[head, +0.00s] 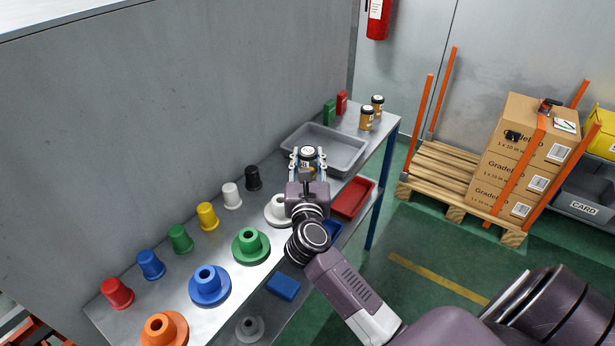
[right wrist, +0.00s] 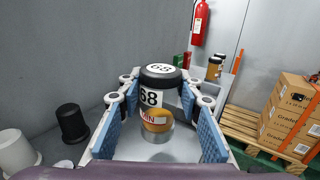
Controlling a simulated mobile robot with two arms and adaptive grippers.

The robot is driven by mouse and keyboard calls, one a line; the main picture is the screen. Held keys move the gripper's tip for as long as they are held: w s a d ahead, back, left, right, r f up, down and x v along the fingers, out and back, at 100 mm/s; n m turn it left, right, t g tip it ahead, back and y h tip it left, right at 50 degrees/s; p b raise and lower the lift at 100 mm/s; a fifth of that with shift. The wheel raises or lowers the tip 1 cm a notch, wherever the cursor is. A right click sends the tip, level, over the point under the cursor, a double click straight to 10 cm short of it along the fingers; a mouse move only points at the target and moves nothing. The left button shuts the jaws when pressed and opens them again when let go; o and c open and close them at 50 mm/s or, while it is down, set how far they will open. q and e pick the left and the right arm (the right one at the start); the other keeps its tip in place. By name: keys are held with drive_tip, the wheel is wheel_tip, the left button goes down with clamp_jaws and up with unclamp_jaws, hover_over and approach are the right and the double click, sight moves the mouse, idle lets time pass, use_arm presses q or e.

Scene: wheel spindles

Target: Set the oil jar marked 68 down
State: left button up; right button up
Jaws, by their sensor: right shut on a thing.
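The oil jar marked 68 (right wrist: 160,97) is amber with a black lid and a white label. It stands upright between the blue pads of my right gripper (right wrist: 162,120), which is shut on it. In the head view the jar (head: 307,153) shows at the end of my right gripper (head: 308,160), over the near left part of the grey tray (head: 350,172). I cannot tell whether its base touches anything. My left gripper is not in view.
Two more amber jars (head: 367,118) (head: 377,105) stand past the tray, by a green box (head: 329,113) and a red box (head: 342,102). Coloured cups (head: 207,216) and flanged spindles (head: 250,246) line the bench on the near side. A grey wall borders the left.

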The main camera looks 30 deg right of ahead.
drive_tip(key=shift+f+b, duration=0.45)
drive_tip(key=shift+f, duration=2.25)
drive_tip(key=shift+f, duration=0.2)
drive_tip(key=o, duration=1.2)
drive_tip(key=shift+r, duration=0.1)
